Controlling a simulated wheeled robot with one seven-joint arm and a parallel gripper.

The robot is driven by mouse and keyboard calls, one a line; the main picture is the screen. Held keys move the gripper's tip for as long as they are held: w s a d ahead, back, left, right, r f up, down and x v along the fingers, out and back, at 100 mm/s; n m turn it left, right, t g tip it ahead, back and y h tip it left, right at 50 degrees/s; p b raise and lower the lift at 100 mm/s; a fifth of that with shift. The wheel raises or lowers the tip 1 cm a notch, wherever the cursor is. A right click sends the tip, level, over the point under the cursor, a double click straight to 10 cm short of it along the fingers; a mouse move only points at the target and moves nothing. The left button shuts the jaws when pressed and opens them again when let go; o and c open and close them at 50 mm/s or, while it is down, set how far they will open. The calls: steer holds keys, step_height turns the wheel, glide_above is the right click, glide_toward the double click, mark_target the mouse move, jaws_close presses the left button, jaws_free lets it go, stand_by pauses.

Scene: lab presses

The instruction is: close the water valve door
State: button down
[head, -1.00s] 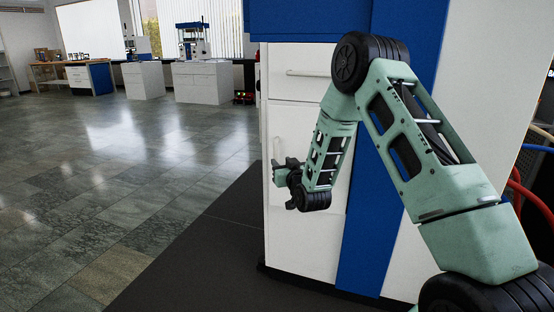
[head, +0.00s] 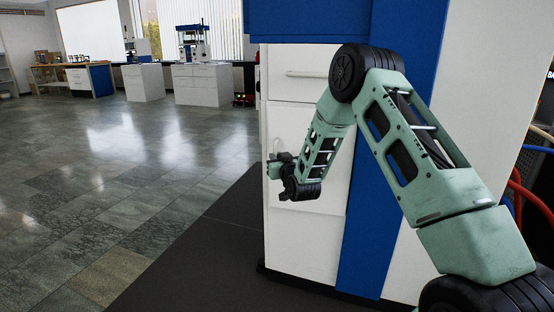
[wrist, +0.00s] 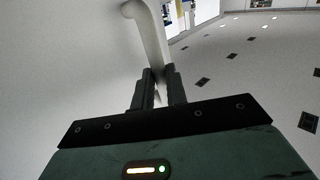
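The white lower cabinet door (head: 310,222) is on the front of the white and blue press cabinet in the head view. It looks close to flush with the front, but I cannot tell whether it is fully closed. In the wrist view, a pale curved handle (wrist: 148,30) stands out from a white surface (wrist: 60,60) and runs down between my fingers. My gripper (wrist: 160,78) has both fingers close against the handle's lower part, one on each side. In the head view my gripper (head: 273,168) is at the door's left side, and my wrist hides part of the door.
A white drawer (head: 305,75) with a bar handle is above the door. A dark mat (head: 215,250) lies in front of the cabinet. The tiled floor (head: 110,170) to the left is open. Red hoses (head: 530,200) hang at the right.

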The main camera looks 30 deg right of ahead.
steer(key=shift+w+d+b, duration=0.4)
steer(key=shift+w+d, duration=0.55)
steer(key=shift+w, duration=0.25)
steer(key=shift+r, duration=0.1)
steer(key=c, duration=1.4)
jaws_free()
steer(key=shift+w, duration=0.15)
steer(key=p+v, duration=0.1)
steer(key=v, duration=1.6)
steer(key=shift+s+p, duration=0.25)
steer(key=shift+p, duration=0.05)
